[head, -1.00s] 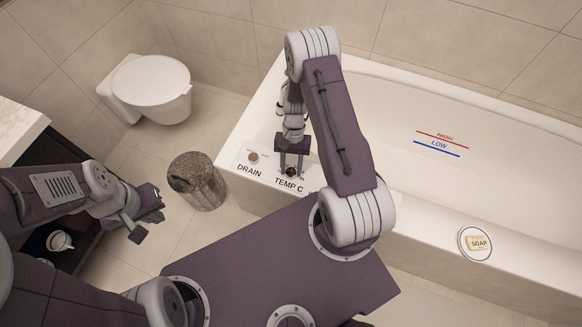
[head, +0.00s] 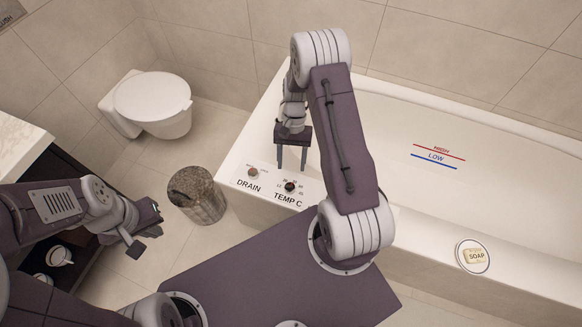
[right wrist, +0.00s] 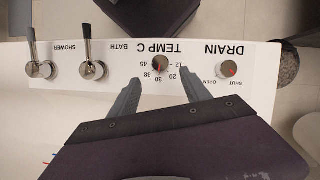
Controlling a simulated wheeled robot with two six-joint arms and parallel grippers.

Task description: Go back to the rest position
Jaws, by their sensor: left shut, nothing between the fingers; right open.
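My right gripper (head: 291,171) is open and empty above the tub's control panel, just behind the temperature knob (head: 290,186) in the head view. In the right wrist view, the right gripper (right wrist: 160,80) has its two fingers spread, with the temperature knob (right wrist: 160,63) visible beyond the gap. The knob's red mark seems to face the 30. My left gripper (head: 145,232) is shut and empty at the left, over the floor beside the dark shelf unit. Its fingertips are hard to make out.
The drain knob (head: 252,171) is left of the temperature knob. Shower lever (right wrist: 33,50) and bath lever (right wrist: 90,50) stand on the panel. The bathtub (head: 500,170) fills the right, with soap (head: 474,256) on its rim. A stone-like bin (head: 197,196) and toilet (head: 152,105) stand left.

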